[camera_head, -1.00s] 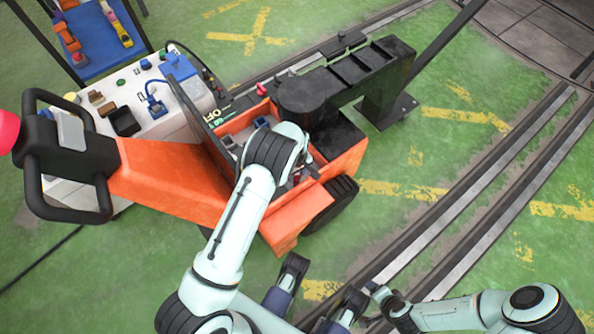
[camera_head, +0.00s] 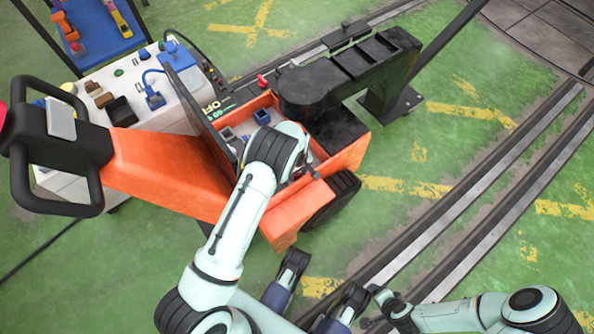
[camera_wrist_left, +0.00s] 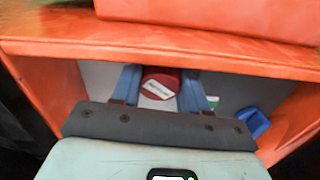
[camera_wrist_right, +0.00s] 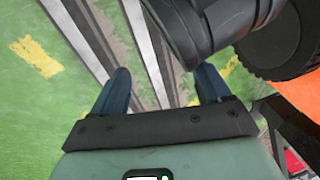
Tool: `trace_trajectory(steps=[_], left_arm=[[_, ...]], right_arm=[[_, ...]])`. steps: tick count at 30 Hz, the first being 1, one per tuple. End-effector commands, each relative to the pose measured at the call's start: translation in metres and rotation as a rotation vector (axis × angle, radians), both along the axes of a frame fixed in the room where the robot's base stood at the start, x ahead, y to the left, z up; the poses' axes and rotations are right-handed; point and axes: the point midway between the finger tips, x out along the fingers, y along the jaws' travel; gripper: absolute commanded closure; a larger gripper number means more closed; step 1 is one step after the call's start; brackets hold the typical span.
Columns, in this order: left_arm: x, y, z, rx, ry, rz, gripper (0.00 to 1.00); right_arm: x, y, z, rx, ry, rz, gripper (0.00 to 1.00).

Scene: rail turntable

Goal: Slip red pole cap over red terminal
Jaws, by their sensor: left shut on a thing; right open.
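A round red cap (camera_wrist_left: 160,80) with a white label sits between the two blue fingers of my left gripper (camera_wrist_left: 162,88) in the left wrist view. My left gripper is shut on it, down inside the open compartment of the orange cart (camera_head: 170,178). In the head view my own left arm covers the gripper and the cap. I cannot make out the red terminal; it is hidden or too small to tell. My right gripper (camera_wrist_right: 163,84) is open and empty in the right wrist view, above the green floor and rails.
A blue part (camera_wrist_left: 255,124) lies in the compartment, right of my left gripper. Orange walls enclose the compartment. A black arm (camera_head: 345,75) stands behind it. A white equipment box (camera_head: 170,115) is at left. Rails (camera_head: 480,210) cross the open floor at right.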

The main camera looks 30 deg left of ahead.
Motion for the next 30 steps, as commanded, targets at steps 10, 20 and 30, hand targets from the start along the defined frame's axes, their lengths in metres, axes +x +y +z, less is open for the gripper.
trace_trajectory(steps=[10, 20, 30], left_arm=[[-0.003, -0.004, 0.0, -0.007, 0.012, -0.002, 1.0], [-0.001, -0.001, 0.001, -0.003, 0.006, -0.001, 0.27], [0.0, -0.001, 0.047, -0.003, 0.0, -0.002, 0.27]], right_arm=[[0.0, 0.0, 0.0, 0.001, 0.0, 0.0, 0.23], [0.0, 0.0, 0.0, 0.0, 0.001, 0.0, 0.23], [0.019, 0.005, 0.025, 0.0, -0.066, 0.006, 0.23]])
